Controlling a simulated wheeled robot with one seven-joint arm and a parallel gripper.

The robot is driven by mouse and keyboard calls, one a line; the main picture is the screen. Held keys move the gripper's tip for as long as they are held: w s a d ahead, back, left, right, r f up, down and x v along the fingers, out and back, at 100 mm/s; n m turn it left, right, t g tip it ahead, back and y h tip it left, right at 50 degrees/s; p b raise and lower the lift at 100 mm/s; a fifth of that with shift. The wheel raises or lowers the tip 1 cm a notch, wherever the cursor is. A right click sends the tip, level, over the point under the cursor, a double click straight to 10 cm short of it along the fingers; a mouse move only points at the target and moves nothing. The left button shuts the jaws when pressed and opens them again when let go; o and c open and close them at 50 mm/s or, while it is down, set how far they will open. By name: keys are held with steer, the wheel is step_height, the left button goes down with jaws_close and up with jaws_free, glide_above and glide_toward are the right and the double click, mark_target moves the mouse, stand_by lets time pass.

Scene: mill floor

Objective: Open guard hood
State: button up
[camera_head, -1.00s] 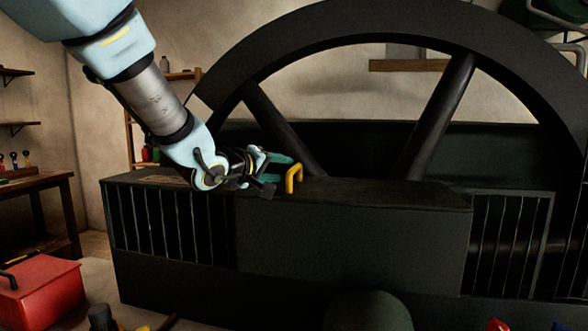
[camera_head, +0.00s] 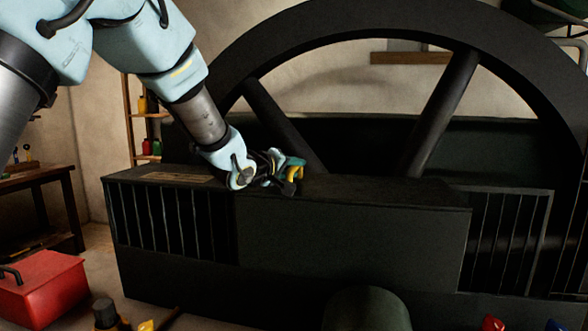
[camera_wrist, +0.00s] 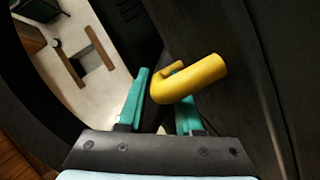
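The guard hood (camera_head: 350,232) is a dark box-like cover in front of the big wheel, and its lid looks closed. In the wrist view the handle (camera_wrist: 195,80) is a thick yellow bent bar. It lies at the gap between the teal fingers of my gripper (camera_wrist: 160,108) and overlaps the right finger. The fingers are apart. I cannot tell whether either one touches the handle.
The large dark flywheel (camera_head: 440,115) rises behind the hood. Slatted grilles flank it at left (camera_head: 168,222) and right (camera_head: 505,240). A red toolbox (camera_head: 42,290) sits on the floor at left, near a wooden bench (camera_head: 40,200). Small items lie along the bottom edge.

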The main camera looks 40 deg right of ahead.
jaws_close()
stand_by(1.1)
